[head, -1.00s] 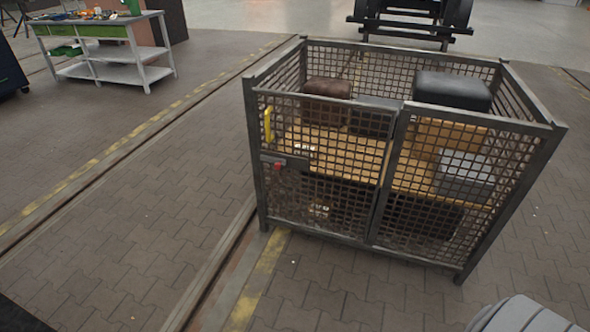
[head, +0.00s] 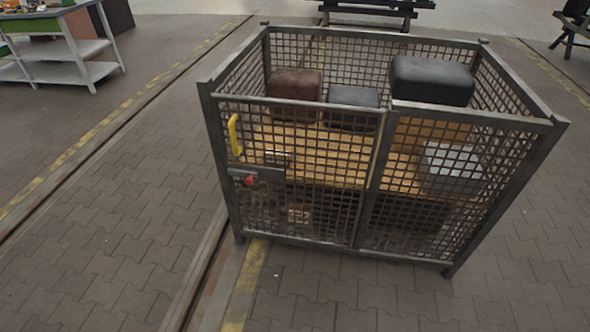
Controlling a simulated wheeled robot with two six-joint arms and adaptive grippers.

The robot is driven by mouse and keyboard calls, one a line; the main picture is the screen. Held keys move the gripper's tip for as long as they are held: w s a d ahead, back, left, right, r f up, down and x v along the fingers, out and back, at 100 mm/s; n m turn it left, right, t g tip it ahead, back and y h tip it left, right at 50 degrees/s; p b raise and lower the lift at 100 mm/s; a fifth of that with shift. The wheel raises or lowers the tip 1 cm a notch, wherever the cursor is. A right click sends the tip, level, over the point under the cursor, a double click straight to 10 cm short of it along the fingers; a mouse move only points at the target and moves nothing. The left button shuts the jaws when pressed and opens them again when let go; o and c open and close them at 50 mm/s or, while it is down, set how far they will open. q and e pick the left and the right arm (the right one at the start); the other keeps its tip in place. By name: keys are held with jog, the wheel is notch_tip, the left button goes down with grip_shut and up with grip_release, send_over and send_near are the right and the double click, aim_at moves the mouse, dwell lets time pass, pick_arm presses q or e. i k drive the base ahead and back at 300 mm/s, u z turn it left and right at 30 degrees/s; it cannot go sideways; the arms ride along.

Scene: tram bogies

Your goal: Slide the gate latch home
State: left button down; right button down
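A grey mesh cage (head: 455,264) stands on the paving in front of me. Its gate (head: 305,245) is the left part of the near side and looks in line with the frame. A yellow handle (head: 234,134) is upright at the gate's left edge. Below it is the latch, a dark plate (head: 268,175) with a red knob (head: 249,181) near the left post. I cannot tell how far the latch bolt reaches into the post. Neither of my grippers shows in the head view.
Inside the cage are a brown box (head: 296,84), dark boxes (head: 432,80) and a grey box (head: 449,167) on wooden boards. A workbench (head: 75,48) stands at the far left. A rail groove runs by the cage's left side. Paving in front is clear.

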aim_at(250, 175)
jog(key=u, duration=0.1)
jog(key=i, duration=0.85)
jog(key=u, duration=0.45)
